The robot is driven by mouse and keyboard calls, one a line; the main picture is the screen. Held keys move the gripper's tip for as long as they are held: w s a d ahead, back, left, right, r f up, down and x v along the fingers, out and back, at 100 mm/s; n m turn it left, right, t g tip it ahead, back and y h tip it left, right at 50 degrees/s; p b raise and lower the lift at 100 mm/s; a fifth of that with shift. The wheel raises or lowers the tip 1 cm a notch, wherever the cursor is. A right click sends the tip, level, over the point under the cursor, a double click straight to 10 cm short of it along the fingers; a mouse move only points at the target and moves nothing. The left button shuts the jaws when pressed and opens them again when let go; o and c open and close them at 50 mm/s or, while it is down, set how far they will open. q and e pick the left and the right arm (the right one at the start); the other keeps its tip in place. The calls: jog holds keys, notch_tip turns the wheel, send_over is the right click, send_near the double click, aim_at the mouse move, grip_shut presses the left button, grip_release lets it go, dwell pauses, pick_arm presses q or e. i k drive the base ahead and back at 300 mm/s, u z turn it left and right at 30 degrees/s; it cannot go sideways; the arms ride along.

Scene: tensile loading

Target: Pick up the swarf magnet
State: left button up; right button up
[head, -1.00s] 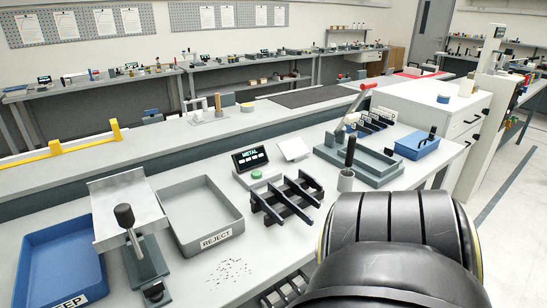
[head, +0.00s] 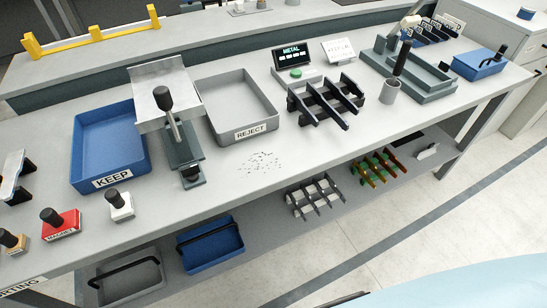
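A red block with a black knob (head: 60,223), its front label reading MAGNET, stands upright on the bench top at the lower left. Dark metal specks of swarf (head: 262,162) lie scattered on the bench in front of the REJECT tray. Neither of my grippers shows in the head view, so their state and distance from the magnet are hidden.
A white knobbed block (head: 120,206) and a brass-coloured knobbed block (head: 12,241) flank the magnet. Behind are the blue KEEP tray (head: 76,150), a lever fixture (head: 183,155) and the grey REJECT tray (head: 210,118). The bench front (head: 215,195) is fairly clear.

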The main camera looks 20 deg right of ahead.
aim_at(56, 227)
jog(key=u, duration=1.05)
jog(key=k, duration=0.3)
jog(key=u, duration=0.3)
jog(key=i, duration=0.35)
jog(key=z, duration=0.1)
